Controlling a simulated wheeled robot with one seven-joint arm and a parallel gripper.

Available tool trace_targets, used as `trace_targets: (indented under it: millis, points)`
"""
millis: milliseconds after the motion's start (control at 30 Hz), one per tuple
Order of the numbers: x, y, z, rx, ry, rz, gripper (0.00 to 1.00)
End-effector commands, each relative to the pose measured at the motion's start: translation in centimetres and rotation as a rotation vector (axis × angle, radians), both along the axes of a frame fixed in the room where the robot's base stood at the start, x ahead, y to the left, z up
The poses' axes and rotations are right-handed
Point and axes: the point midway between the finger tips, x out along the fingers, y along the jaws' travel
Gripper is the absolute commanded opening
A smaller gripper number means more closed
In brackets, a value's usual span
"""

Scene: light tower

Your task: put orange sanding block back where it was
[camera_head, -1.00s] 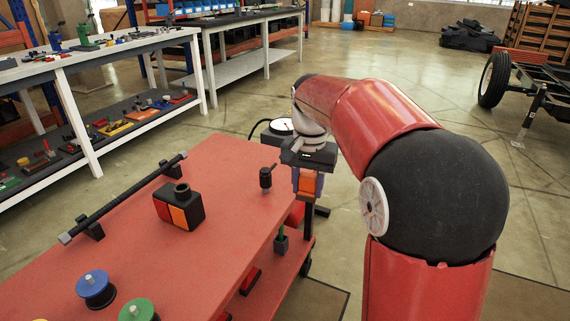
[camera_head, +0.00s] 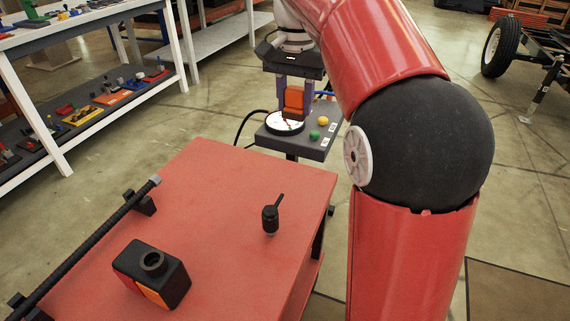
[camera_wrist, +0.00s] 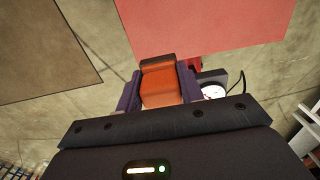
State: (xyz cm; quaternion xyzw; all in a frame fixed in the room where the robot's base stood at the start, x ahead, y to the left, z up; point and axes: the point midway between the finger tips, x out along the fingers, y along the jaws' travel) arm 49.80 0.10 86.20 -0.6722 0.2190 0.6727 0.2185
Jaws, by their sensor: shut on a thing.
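My gripper (camera_head: 294,97) is shut on the orange sanding block (camera_head: 294,101), which shows between two purple-grey fingers. In the head view the block is seen in front of the small grey stand with a dial, past the far end of the red table. In the wrist view my gripper (camera_wrist: 160,88) holds the same orange block (camera_wrist: 160,86), with a finger on each side. The block's darker end points away from the wrist. I cannot tell how high it is above the stand.
The red table (camera_head: 205,210) bears a black and orange box (camera_head: 152,272), a small black tool (camera_head: 270,218) and a long black bar (camera_head: 90,243). The grey stand (camera_head: 322,143) has a white dial, green and yellow buttons. A white workbench (camera_head: 60,165) with tools stands left.

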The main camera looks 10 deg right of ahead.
Motion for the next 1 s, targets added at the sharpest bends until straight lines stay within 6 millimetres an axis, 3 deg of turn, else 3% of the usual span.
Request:
trace_targets:
  millis: [167, 600, 1000]
  points:
    - [-0.1, 0.0, -2.3, 0.0, 0.004, 0.0, 0.16]
    - [-0.1, 0.0, -13.6, 0.0, 0.004, 0.001, 0.16]
    - [-0.1, 0.0, -18.4, 0.0, 0.003, 0.0, 0.16]
